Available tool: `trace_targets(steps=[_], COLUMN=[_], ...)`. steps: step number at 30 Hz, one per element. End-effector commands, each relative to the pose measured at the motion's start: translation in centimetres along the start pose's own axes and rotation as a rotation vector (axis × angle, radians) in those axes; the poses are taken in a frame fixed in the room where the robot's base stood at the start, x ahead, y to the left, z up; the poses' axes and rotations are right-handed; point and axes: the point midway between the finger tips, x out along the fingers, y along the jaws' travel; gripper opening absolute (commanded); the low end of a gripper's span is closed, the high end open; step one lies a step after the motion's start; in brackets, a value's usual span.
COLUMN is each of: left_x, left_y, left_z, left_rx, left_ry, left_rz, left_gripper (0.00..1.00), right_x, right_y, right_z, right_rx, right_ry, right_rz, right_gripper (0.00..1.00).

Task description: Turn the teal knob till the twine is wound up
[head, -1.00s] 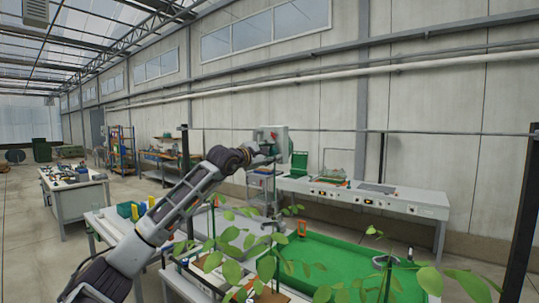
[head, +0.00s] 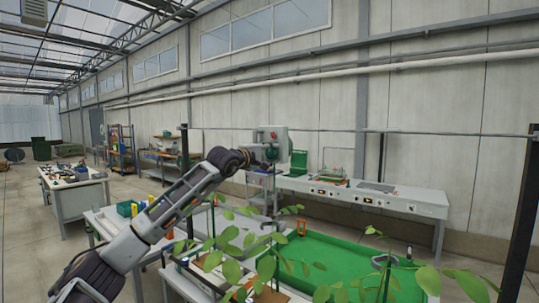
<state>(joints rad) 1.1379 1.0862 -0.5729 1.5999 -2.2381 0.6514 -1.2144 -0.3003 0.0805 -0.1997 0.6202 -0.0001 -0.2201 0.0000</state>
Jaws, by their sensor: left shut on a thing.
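My left arm comes in from the lower left, and its gripper (head: 271,156) is at the front of a pale grey box-shaped unit (head: 281,134) with a red spot on its face. The gripper is shut on the teal knob (head: 271,153), of which only a small dark teal patch shows past the fingers. The fingertips are small and partly hidden by my own wrist. I cannot make out the twine or how much of it is wound. My right gripper is not in view.
Leafy plants (head: 230,270) stand in the near foreground below my arm. A green-topped table (head: 335,262) is at the lower right. A long grey bench (head: 400,203) runs along the wall. A dark post (head: 520,215) stands at the far right.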

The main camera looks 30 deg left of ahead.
Motion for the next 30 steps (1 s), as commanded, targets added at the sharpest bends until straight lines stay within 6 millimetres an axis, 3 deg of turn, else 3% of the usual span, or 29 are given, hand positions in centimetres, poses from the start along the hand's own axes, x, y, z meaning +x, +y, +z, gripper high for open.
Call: trace_targets(steps=[11, 12, 14, 30], left_x=[0.04, 0.04, 0.04, -0.46], left_y=[-0.19, -0.19, -0.19, -0.1], left_z=[0.07, 0.07, 0.07, -0.12], left_rx=[0.008, 0.008, 0.008, 0.007], left_ry=[-0.001, -0.001, -0.001, 0.002], left_rz=[-0.003, -0.003, -0.003, -0.001], left_gripper=[0.14, 0.4, 0.47, 0.47], right_x=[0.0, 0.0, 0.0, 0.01], right_y=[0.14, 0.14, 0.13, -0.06], right_z=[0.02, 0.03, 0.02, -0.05], right_rx=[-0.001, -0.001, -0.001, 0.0], right_ry=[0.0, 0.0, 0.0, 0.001], right_rz=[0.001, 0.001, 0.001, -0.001], right_gripper=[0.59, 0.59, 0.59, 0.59])
